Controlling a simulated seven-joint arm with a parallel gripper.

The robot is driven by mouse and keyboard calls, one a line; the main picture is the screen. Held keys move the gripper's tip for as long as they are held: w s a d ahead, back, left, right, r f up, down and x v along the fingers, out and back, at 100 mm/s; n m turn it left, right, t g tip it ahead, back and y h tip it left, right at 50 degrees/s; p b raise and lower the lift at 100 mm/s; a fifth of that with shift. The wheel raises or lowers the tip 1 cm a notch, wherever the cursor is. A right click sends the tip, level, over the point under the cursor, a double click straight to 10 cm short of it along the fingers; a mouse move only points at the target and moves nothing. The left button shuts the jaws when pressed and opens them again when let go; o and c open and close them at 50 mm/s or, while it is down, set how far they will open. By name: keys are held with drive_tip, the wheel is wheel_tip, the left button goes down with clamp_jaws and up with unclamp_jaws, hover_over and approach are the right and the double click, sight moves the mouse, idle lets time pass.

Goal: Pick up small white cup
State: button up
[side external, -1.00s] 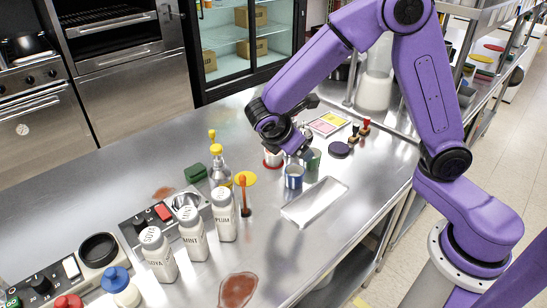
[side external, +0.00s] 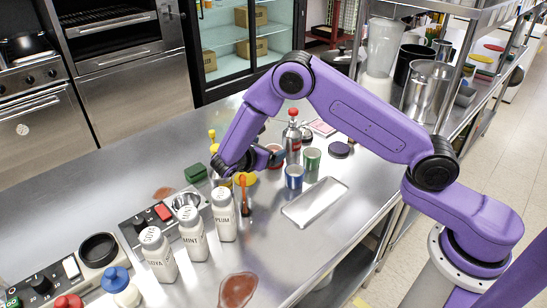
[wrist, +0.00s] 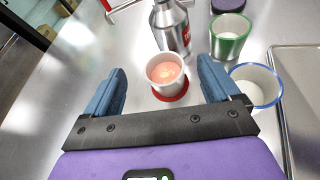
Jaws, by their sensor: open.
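The small white cup (wrist: 165,72) stands upright on a red round base in the wrist view, with pinkish contents inside. It shows between the two blue fingers of my gripper (wrist: 163,84), near their tips, with a visible gap on each side. I cannot tell how far in front of the fingertips it is. In the side view my gripper (side external: 264,146) is low over the counter, its fingers pointing right towards the cup (side external: 279,149), which is partly hidden there. The gripper is open and holds nothing.
A steel bottle with a red top (side external: 293,135) stands just behind the cup. A blue cup (side external: 294,178) and a green cup (side external: 312,160) stand to its right, near a shallow metal tray (side external: 315,203). White shakers (side external: 224,217) and an orange-handled tool (side external: 244,192) stand left.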

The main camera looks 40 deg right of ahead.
sight(278, 148)
drive_tip(key=shift+f, duration=0.65)
drive_tip(key=shift+d+f, duration=0.2)
drive_tip(key=shift+f, duration=0.1)
drive_tip(key=x, duration=0.4)
drive_tip(key=shift+w+d+f, duration=0.1)
drive_tip(key=shift+w+d, duration=0.1)
drive_tip(key=shift+d, duration=0.05)
drive_tip(key=c, duration=1.2)
drive_tip(key=shift+c, duration=0.2)
drive_tip(key=shift+r, duration=0.25)
